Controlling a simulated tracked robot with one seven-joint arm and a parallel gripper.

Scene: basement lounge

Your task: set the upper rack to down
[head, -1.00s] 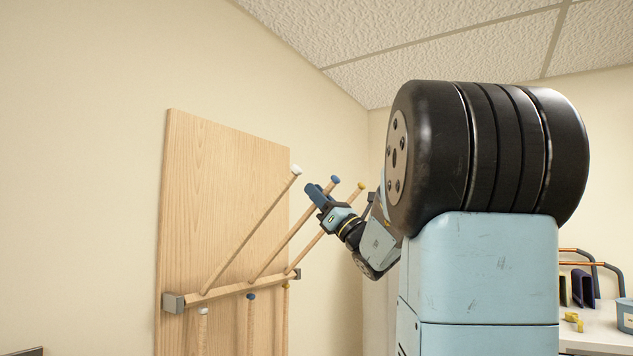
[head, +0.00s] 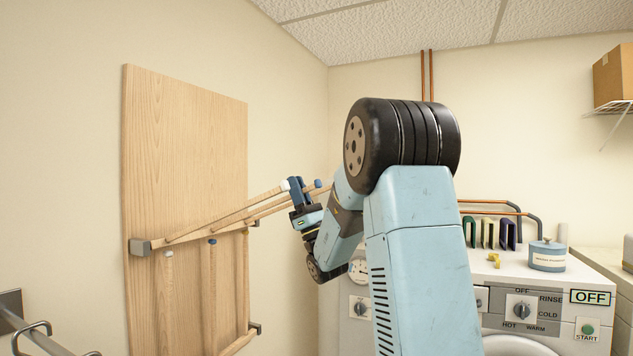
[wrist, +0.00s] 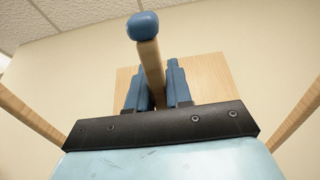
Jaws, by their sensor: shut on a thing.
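The upper rack (head: 230,212) is a row of wooden rods with coloured end caps, hinged on a bar across a wooden board. In the head view its rods stick out from the board and slope a little upward to the right. My gripper (head: 297,190) is at the outer ends of the rods. In the wrist view my gripper's blue fingers (wrist: 155,92) are on both sides of the middle rod (wrist: 151,62), shut on it just behind its blue cap (wrist: 142,25). The other rods are apart on either side.
The lower rack's rods (head: 168,300) hang down flat along the board (head: 185,150). A washing machine (head: 545,320) stands at the right with a labelled tub (head: 547,256) on top. A metal wall rail (head: 12,318) is at the lower left.

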